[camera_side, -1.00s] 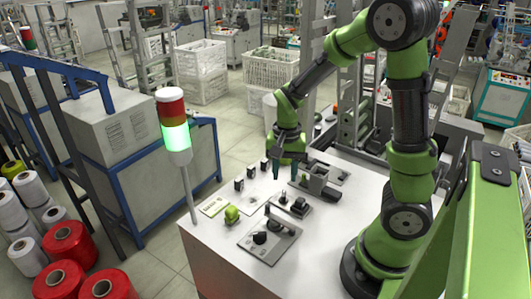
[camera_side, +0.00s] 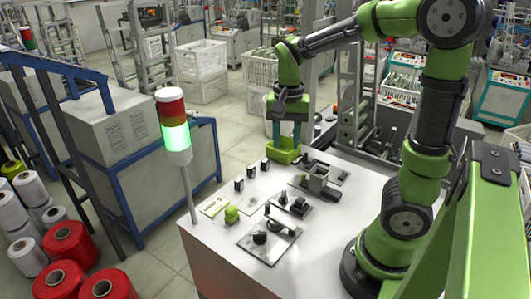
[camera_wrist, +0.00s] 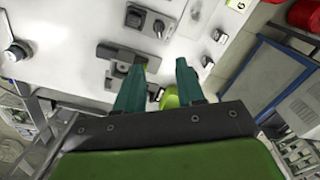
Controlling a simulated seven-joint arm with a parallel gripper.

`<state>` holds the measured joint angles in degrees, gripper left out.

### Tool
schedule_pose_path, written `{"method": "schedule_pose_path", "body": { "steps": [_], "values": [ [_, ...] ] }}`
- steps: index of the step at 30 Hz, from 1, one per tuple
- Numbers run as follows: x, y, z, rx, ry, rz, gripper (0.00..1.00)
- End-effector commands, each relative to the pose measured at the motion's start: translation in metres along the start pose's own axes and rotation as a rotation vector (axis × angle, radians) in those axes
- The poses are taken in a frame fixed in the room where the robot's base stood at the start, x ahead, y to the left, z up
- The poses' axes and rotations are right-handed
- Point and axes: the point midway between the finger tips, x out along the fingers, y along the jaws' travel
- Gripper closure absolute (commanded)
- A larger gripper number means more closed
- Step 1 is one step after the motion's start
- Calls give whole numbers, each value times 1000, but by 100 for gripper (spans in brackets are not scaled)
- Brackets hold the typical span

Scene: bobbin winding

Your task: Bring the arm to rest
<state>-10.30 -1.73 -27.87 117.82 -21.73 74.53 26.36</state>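My gripper (camera_side: 287,146) hangs with its teal fingers pointing down, above the far left edge of the white worktable (camera_side: 215,245). In the wrist view my gripper (camera_wrist: 160,75) has its two fingers spread apart, with nothing held between them. A light green tray-like part (camera_side: 284,156) is at the table's far edge, just below the fingertips in the side view. A light green thing also shows between the fingers in the wrist view (camera_wrist: 171,99); whether the fingers touch it, I cannot tell.
On the table are a grey block fixture (camera_side: 318,178), a plate with a black knob (camera_side: 268,238), a small green spool (camera_side: 232,214) and several small black pieces. A signal tower (camera_side: 176,135) with its green light lit stands at the left.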

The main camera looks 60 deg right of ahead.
Motion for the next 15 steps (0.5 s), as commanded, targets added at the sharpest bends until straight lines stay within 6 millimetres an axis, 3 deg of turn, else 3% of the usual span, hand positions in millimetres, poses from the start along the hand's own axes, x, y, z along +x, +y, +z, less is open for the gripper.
{"method": "schedule_pose_path", "body": {
  "steps": [2,5,12,15],
  "values": [
    [6,-4,7,-83,-3,-24,62],
    [1,-13,33,-255,8,-134,62],
    [-33,-17,104,-615,154,-419,62],
    [-44,-12,126,-705,238,-494,62]
  ]
}}
